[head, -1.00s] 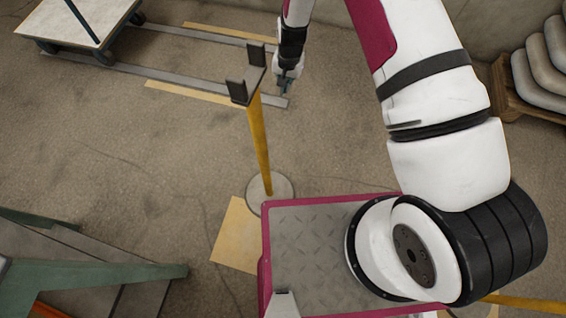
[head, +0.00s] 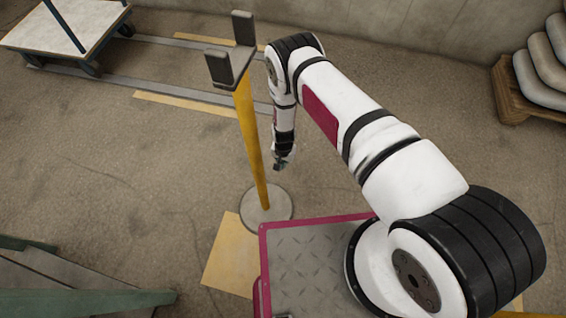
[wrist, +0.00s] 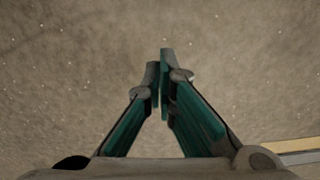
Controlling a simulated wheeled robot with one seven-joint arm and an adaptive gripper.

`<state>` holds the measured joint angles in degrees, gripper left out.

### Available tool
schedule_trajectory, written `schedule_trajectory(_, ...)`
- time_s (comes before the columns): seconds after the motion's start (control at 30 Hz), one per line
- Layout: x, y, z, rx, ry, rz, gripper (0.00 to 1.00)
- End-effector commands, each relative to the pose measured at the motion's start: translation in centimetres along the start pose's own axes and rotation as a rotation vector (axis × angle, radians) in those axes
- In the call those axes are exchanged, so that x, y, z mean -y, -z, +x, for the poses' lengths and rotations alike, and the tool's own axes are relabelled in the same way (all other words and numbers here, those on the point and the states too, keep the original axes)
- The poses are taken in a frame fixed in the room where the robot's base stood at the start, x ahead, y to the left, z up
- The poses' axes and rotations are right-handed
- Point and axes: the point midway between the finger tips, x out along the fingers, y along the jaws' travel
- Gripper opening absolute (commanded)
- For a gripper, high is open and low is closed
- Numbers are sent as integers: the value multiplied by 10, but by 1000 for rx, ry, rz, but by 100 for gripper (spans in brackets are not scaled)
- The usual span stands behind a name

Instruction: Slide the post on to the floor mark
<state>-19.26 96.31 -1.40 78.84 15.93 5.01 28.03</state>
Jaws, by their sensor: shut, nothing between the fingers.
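The post (head: 252,140) is a yellow pole with a dark forked top (head: 231,62) and a round grey base (head: 265,218). It stands on the floor. The floor mark (head: 228,262) is a tan square beside the base, at its lower left. The base meets or slightly covers the mark's upper corner, and most of the mark is bare. My gripper (head: 279,165) is low, just to the right of the pole in the head view and beyond the base. In the wrist view my gripper's green fingers (wrist: 159,78) are closed together and empty, above bare floor.
A flat cart (head: 68,28) stands at the upper left by grey floor rails (head: 170,82) and tan strips (head: 195,103). Green-framed steps (head: 85,300) are at the lower left. A wooden pallet with stacked sacks (head: 540,70) stands at the right. Floor left of the post is clear.

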Motion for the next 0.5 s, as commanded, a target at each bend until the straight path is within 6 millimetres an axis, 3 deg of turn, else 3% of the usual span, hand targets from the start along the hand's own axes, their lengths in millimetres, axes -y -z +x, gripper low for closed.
schedule_trajectory(0.03,0,0,14,0,0,0,0)
schedule_trajectory(0.27,0,0,49,0,0,0,0)
schedule_trajectory(0.5,1,-31,43,1,0,-1,0)
